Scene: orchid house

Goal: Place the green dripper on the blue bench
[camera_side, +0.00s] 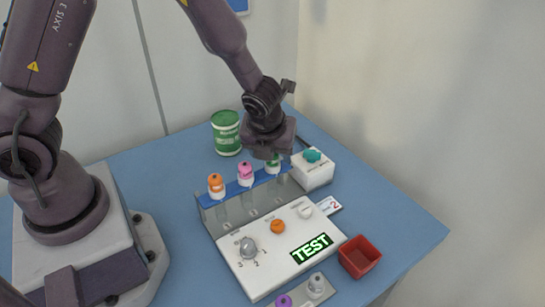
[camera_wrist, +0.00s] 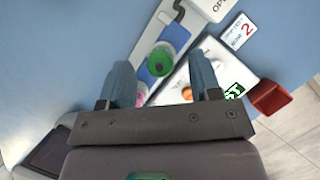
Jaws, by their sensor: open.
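The green dripper (camera_side: 273,164) stands in the blue-topped rack (camera_side: 206,201), at the right end of a row with an orange dripper (camera_side: 215,183) and a pink dripper (camera_side: 245,172). My gripper (camera_side: 268,152) is over the green dripper and hides part of it. In the wrist view the green dripper (camera_wrist: 160,60) shows between the two spread fingers, with a gap on each side. My gripper is open and empty. The blue bench (camera_side: 400,225) lies beneath everything; it also shows in the wrist view (camera_wrist: 60,70).
A white panel with knobs and a TEST display (camera_side: 312,248) adjoins the rack. A white box with a teal knob (camera_side: 312,170), a green can (camera_side: 227,133) and a red bin (camera_side: 359,257) stand nearby. The bench is clear at right and far left.

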